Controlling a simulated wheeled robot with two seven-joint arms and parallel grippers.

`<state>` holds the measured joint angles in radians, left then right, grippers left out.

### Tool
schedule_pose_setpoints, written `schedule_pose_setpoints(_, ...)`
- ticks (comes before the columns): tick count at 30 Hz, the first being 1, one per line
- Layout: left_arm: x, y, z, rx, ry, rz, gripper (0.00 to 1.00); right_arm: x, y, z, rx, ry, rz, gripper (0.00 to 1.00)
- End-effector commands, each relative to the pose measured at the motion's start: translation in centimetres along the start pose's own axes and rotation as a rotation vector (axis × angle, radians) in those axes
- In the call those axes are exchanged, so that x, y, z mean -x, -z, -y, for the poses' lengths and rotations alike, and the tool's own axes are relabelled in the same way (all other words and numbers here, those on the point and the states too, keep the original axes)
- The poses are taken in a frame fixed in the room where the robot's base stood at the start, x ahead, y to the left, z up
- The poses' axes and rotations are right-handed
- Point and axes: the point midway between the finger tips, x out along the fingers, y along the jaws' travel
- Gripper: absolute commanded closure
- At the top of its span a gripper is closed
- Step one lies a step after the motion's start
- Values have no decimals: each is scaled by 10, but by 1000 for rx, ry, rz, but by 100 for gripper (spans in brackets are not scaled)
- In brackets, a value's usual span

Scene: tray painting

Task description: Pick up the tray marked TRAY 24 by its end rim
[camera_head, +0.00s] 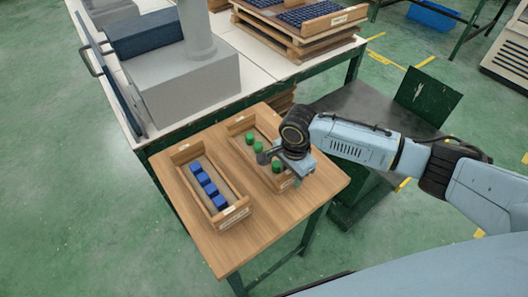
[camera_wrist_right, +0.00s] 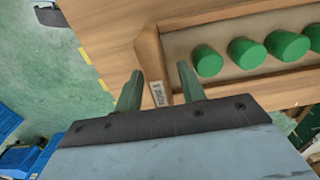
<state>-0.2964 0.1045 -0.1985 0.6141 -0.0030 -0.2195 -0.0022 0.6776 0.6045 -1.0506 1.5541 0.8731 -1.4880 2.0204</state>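A wooden tray with several green cylinders (camera_head: 232,122) sits at the right of the small wooden table. A second wooden tray (camera_head: 177,165) with several blue cubes lies to its left. The labels on their ends are too small to read, so I cannot tell which is TRAY 24. My right gripper (camera_head: 285,172) is over the near end of the green-cylinder tray and hides part of it. In the right wrist view, my right gripper (camera_wrist_right: 158,76) is open, with one finger on each side of that tray's labelled end wall (camera_wrist_right: 149,56). My left gripper is not in view.
The wooden table (camera_head: 238,252) has bare room in front of the trays. Behind it, a white-topped bench (camera_head: 262,82) carries a grey machine (camera_head: 180,85) and stacked trays with dark blue pieces (camera_head: 300,45). A dark metal stand (camera_head: 375,105) is at the right.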

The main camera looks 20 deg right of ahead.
Motion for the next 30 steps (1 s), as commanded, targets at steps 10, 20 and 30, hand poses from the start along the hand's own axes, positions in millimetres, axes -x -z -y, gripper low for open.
schedule_pose_setpoints(10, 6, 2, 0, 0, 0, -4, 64, -2, 0, 0, 0, 0, 0, 60)
schedule_pose_setpoints(20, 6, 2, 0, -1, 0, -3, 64, -3, 0, 0, 1, 0, 0, 65)
schedule_pose_setpoints(30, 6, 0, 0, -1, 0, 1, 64, -2, 0, 0, 1, 2, 0, 100)
